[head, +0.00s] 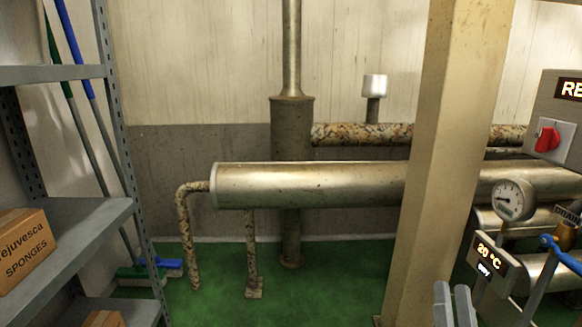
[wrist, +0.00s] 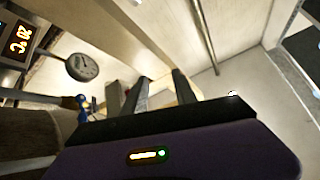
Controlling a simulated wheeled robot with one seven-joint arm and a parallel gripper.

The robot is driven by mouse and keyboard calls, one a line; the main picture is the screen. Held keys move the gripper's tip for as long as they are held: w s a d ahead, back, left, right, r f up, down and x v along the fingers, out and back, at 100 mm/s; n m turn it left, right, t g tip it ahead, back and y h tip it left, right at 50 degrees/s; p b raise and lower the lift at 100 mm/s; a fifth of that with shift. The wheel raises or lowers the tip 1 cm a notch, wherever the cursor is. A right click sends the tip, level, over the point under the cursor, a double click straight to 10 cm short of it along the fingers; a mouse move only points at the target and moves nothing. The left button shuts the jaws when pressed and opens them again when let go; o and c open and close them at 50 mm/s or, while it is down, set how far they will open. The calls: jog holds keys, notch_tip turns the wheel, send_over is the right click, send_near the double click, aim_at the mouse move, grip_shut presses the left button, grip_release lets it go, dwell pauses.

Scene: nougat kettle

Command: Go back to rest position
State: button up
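My gripper (head: 456,305) shows at the bottom right of the head view, with two grey fingers pointing up. In the wrist view my gripper (wrist: 158,92) has its two dark fingers apart, with nothing between them. The gripper is open and holds nothing. It stands in front of the base of the beige column, left of the temperature display (head: 489,262), with no visible contact.
A beige column (head: 440,150) stands right of centre. A dial gauge (head: 510,200), a blue-handled valve (head: 560,250) and a red switch (head: 548,138) are at the right. A steel cylinder (head: 310,185) crosses behind. A shelf (head: 80,230) with a sponge box (head: 25,250) is left. Green floor is clear centrally.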

jog(key=s+a+f+n+g+y, duration=0.1)
jog(key=s+a+f+n+g, duration=0.3)
jog(key=s, duration=0.8)
jog(key=s+f+n+g+y, duration=0.1)
jog(key=s+f+g+y, duration=0.15)
jog(key=s+f, duration=0.65)
jog(key=s+a+f+n+g+y, duration=0.15)
jog(key=s+g, duration=0.25)
jog(key=s, duration=1.1)
notch_tip(320, 180, up, 38)
jog(key=h+p, duration=0.1)
jog(key=p, duration=3.7)
jog(key=shift+w+a+f+n+p, duration=0.2)
jog(key=shift+w+a+n+p, duration=0.1)
jog(key=shift+w+a+n, duration=0.1)
